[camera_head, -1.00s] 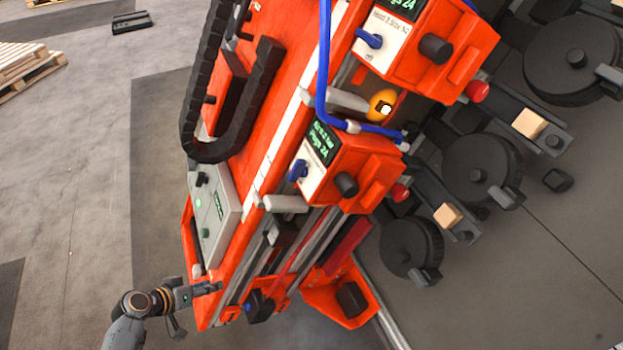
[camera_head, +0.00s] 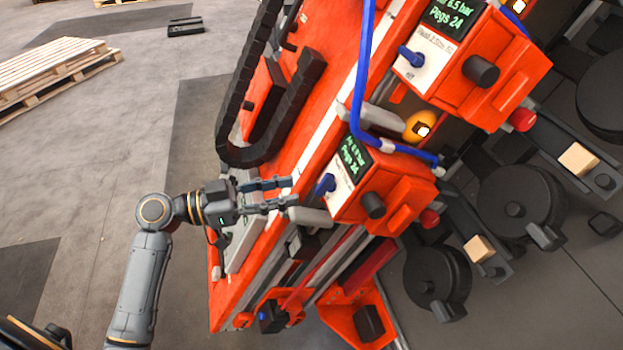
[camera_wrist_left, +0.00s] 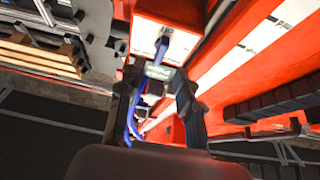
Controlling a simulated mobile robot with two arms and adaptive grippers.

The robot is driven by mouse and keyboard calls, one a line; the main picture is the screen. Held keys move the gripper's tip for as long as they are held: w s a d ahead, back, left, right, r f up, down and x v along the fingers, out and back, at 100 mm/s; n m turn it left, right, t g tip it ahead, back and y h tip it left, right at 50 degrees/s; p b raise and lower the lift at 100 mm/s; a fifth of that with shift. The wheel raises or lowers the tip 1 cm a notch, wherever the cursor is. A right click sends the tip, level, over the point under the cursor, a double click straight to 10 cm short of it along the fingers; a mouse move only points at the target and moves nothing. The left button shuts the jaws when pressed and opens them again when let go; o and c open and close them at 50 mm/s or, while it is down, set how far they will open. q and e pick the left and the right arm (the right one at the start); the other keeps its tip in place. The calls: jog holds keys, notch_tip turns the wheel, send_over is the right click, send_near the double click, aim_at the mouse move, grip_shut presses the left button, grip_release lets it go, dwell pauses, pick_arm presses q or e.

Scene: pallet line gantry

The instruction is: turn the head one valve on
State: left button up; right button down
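The nearer orange head (camera_head: 400,191) has a green-lit display (camera_head: 352,158) reading "Pegs 24" and a small blue valve handle (camera_head: 325,184) on its white plate. A second orange head (camera_head: 505,68) above it has a similar blue handle (camera_head: 411,55). I cannot read which head is number one. My left gripper (camera_head: 292,192) is open and empty, its fingers pointing at the nearer valve, a little short of it. In the left wrist view, a blue handle (camera_wrist_left: 162,46) shows beyond and between the open fingers (camera_wrist_left: 158,92). My right gripper is out of view.
A blue hose (camera_head: 362,80) runs down past the heads. A black cable chain (camera_head: 232,110) and a grey control box (camera_head: 243,240) lie along the orange gantry beam. Pallets (camera_head: 50,70) lie on the floor at the far left, with open floor before them.

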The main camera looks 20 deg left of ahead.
aim_at(319, 186)
pick_arm(q)
jog(key=p+x, duration=0.1)
jog(key=x, duration=0.3)
jog(key=shift+w+d+r, duration=0.1)
jog(key=shift+w+d, duration=0.5)
jog(key=shift+d, duration=0.15)
grip_shut()
